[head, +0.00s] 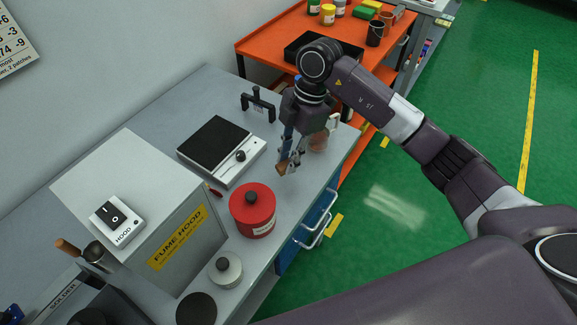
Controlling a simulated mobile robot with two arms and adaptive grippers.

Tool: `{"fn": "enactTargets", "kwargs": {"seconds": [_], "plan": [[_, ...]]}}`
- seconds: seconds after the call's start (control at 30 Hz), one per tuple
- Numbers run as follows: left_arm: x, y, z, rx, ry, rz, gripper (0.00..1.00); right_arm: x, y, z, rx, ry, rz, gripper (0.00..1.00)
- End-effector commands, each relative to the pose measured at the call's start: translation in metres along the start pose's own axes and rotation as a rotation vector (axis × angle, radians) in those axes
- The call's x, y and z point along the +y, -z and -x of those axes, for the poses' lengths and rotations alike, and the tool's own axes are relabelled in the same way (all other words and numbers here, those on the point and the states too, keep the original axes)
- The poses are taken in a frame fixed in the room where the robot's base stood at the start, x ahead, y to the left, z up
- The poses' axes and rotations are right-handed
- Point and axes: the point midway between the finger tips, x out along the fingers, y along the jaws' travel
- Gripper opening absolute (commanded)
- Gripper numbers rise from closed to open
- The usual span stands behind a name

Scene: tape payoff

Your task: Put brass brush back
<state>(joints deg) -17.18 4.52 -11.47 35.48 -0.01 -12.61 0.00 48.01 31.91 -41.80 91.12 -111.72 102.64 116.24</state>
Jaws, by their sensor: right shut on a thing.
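My right gripper (289,165) points down above the grey bench, right of the hot plate. It is shut on a small tan-brown piece, which looks like part of the brass brush (282,169). The fingers hide much of the brush, so I cannot tell its full shape or tilt. My left gripper is not in view.
A white hot plate (247,156) with a black top and a red lidded can (252,212) stand nearby. A black stand (258,106) is behind. The fume hood (150,190) fills the left. An orange cart (262,45) stands beyond the bench.

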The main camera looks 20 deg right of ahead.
Motion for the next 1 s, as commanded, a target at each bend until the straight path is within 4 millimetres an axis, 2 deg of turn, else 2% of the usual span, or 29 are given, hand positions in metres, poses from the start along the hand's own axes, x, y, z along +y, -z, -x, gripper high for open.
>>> {"fn": "enactTargets", "kwargs": {"seconds": [0.27, 0.6, 0.63, 0.77, 1.0], "plan": [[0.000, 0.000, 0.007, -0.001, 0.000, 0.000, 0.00, -0.001, -0.009, -0.036, 0.001, 0.004, -0.002, 0.00], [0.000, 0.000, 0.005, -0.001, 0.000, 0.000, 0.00, -0.001, -0.011, -0.041, -0.001, 0.002, 0.000, 0.00], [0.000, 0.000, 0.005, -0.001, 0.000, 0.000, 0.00, -0.001, -0.011, -0.041, 0.000, 0.002, 0.000, 0.19], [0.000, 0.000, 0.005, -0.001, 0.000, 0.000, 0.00, -0.001, -0.011, -0.040, 0.000, 0.002, 0.000, 0.33], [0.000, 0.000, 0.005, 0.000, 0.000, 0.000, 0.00, -0.001, -0.011, -0.040, 0.000, 0.002, 0.000, 0.35]]}}
